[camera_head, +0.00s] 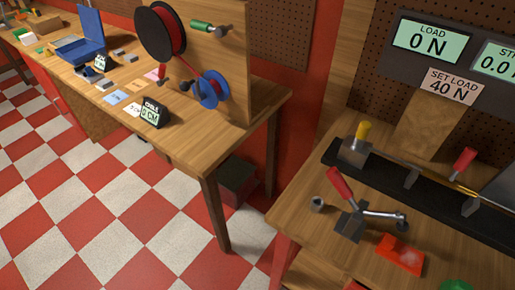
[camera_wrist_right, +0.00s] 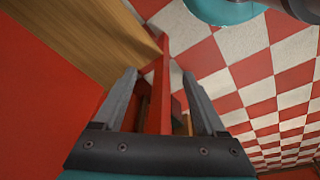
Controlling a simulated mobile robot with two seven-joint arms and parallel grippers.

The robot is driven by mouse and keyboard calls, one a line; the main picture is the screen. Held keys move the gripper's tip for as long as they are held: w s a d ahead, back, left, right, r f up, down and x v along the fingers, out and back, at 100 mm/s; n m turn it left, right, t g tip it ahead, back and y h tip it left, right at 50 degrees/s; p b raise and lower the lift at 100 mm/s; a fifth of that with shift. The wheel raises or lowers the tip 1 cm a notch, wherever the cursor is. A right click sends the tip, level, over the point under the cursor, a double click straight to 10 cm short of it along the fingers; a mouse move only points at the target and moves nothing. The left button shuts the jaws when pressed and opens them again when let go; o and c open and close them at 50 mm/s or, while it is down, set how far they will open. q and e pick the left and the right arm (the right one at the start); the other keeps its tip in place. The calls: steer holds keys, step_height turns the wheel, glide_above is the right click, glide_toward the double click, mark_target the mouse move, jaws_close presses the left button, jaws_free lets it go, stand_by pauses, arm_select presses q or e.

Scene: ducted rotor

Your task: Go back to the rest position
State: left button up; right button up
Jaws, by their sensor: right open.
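My right gripper (camera_wrist_right: 160,95) shows in the right wrist view. Its two grey fingers are apart, with nothing held between them. Behind the gap is a red upright strip of the bench front, and I cannot tell how far it is from the fingertips. Neither of my grippers shows in the head view, and my left gripper is not in view.
A wooden bench (camera_head: 180,140) with spools (camera_head: 160,32) and a blue box (camera_head: 80,48) stands at left. Checkered floor (camera_head: 110,200) lies open at left.

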steer(key=s+d+f+b, duration=0.1)
steer(key=s+f+b, duration=0.2)
steer(key=s+f, duration=0.4)
steer(key=s+d+f+g+b, duration=0.1)
steer(key=s+f+b, duration=0.3)
steer(key=s+f, duration=0.4)
step_height(320, 180, down, 6)
steer(key=shift+d, duration=0.3)
